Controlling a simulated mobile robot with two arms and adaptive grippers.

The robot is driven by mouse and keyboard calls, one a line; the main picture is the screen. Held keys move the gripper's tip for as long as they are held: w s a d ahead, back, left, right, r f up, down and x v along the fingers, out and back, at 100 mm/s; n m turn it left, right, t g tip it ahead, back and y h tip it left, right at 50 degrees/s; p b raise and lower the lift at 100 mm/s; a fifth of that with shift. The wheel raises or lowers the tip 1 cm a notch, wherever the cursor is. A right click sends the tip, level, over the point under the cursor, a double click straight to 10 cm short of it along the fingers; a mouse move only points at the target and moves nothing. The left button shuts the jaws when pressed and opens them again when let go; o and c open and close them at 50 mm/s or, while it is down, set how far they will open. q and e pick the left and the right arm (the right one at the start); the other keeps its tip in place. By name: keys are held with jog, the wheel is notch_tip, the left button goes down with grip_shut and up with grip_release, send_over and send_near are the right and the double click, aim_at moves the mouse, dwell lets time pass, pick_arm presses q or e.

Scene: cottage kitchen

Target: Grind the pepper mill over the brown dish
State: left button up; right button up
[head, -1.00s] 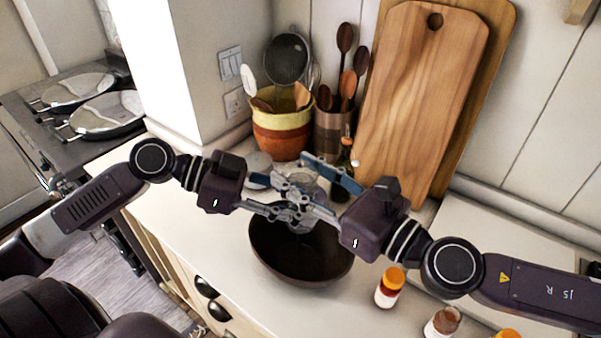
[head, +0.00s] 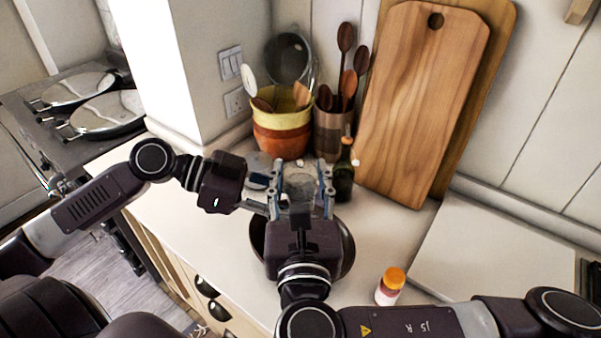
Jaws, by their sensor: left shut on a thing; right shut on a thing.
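The pepper mill (head: 301,172), clear and greyish, stands about upright above the brown dish (head: 347,250). My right gripper (head: 300,190) reaches in from the front and is shut on the mill's upper part, one finger on each side. My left gripper (head: 283,211) comes in from the left, lower down, and is shut on the mill below the right one. Its fingertips are mostly hidden behind my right gripper. The dish sits on the counter; my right gripper covers most of it, and only its left and right rims show. Its inside is hidden.
A dark bottle (head: 344,172) stands just right of the mill. A yellow and orange crock (head: 281,130) and a utensil holder (head: 332,132) stand behind. Cutting boards (head: 420,100) lean on the wall. An orange-capped jar (head: 390,287) stands right of the dish.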

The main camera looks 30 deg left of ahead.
aim_at(302, 166)
jog(key=shift+m+t+h, duration=0.9)
jog(key=shift+m+h, duration=0.5)
jog(key=shift+h, duration=0.6)
jog(key=shift+w+d, duration=0.1)
jog(key=shift+d, duration=0.05)
jog(key=o, duration=1.2)
jog(key=shift+r, duration=0.1)
notch_tip(302, 166, up, 10)
jog(key=shift+f, duration=0.1)
